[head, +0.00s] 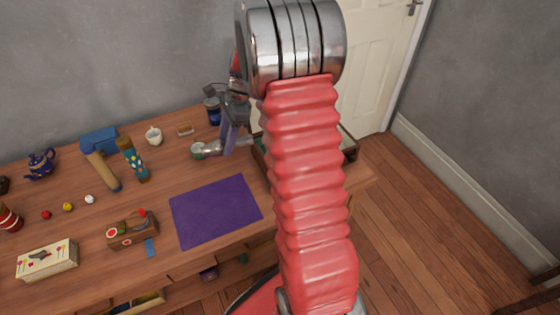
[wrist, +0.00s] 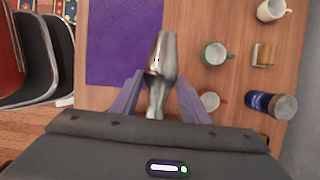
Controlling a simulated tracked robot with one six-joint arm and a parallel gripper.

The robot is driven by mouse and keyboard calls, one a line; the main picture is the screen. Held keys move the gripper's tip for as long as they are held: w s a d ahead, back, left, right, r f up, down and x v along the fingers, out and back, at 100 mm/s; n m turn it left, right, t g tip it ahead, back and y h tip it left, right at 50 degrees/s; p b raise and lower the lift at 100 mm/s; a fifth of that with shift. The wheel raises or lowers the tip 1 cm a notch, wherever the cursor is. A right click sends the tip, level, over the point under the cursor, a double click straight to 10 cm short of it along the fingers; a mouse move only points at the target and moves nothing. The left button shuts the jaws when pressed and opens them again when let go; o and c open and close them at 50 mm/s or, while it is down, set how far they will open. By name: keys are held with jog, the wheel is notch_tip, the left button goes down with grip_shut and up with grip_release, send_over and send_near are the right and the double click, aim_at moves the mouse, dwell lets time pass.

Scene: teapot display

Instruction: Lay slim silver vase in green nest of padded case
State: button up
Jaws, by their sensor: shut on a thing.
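The slim silver vase (wrist: 161,62) is between the two fingers of my gripper (wrist: 158,95) in the wrist view, its wide end pointing up the picture. In the head view the vase (head: 212,147) lies roughly level, passing through my gripper (head: 229,140), which is shut on it. It looks held over the right part of the table; its height is hard to tell.
A purple mat (wrist: 118,42) lies beside the vase. A green-rimmed mug (wrist: 215,53), a red-handled mug (wrist: 209,101), a wooden block (wrist: 265,54) and a blue can (wrist: 270,104) stand close by. A hammer (head: 101,160) and a patterned cylinder (head: 133,160) are farther left.

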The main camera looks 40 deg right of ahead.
aim_at(249, 136)
jog(key=s+d+m, duration=0.1)
jog(key=d+m, duration=0.1)
jog(key=m, duration=0.1)
jog(key=s+d+m+t+h, duration=0.1)
jog(key=d+m, duration=0.1)
jog(key=s+d+m+t+h, duration=0.1)
jog(key=d+m, duration=0.2)
jog(key=shift+r+m, duration=0.3)
jog(key=s+d+m+h, duration=0.3)
jog(key=s+d+m, duration=0.1)
jog(key=d+m, duration=0.3)
jog(key=shift+s+r+m, duration=0.35)
jog(key=shift+r+m, duration=0.05)
jog(key=shift+m, duration=0.9)
jog(key=shift+a+f, duration=0.1)
jog(key=shift+f, duration=3.05)
jog(key=shift+f, duration=1.9)
jog(key=shift+f, duration=0.2)
